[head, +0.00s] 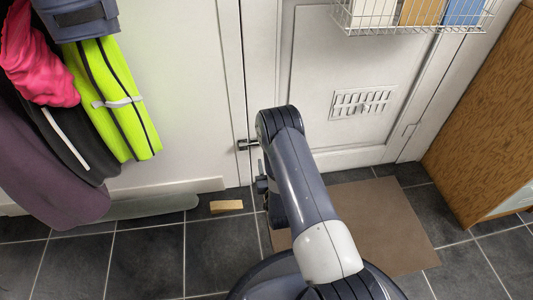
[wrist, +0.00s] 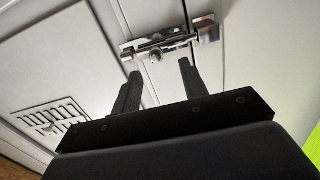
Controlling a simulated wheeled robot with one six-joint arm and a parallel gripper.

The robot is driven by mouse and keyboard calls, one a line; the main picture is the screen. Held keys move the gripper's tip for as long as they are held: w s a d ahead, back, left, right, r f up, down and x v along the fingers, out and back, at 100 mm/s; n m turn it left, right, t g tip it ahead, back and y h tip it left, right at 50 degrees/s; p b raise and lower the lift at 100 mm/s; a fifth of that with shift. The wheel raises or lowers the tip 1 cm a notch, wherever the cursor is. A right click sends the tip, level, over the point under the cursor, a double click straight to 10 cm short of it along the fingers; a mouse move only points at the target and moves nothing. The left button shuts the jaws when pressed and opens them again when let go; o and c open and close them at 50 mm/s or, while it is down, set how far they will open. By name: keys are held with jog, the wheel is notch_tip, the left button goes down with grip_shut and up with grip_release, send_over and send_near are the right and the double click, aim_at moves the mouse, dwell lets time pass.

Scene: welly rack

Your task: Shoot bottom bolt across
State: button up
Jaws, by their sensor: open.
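The bottom bolt (wrist: 157,46) is a shiny metal slide bolt with a round knob, low on the white door (head: 305,95). In the wrist view it lies just beyond my fingertips, with its knob roughly between and ahead of them. A metal keeper piece (wrist: 206,32) sits at its right end, across the door's edge. In the head view only part of the bolt hardware (head: 247,144) shows left of my arm. My gripper (wrist: 160,68) is open and empty, its two dark fingers apart and not visibly touching the bolt. In the head view my arm mostly hides it.
Coats (head: 105,90) hang at the left. A wooden wedge (head: 226,206) lies on the tiled floor near the wall. A brown mat (head: 395,225) lies before the door. A wire basket (head: 410,22) hangs on the door above a vent (head: 361,103). A wooden cabinet (head: 490,110) stands right.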

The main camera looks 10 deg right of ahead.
jog(key=s+p, duration=0.1)
jog(key=s, duration=0.4)
jog(key=shift+s, duration=0.1)
jog(key=w+d+b, duration=0.1)
jog(key=w+b, duration=0.2)
jog(key=w, duration=0.8)
jog(key=shift+d, duration=0.15)
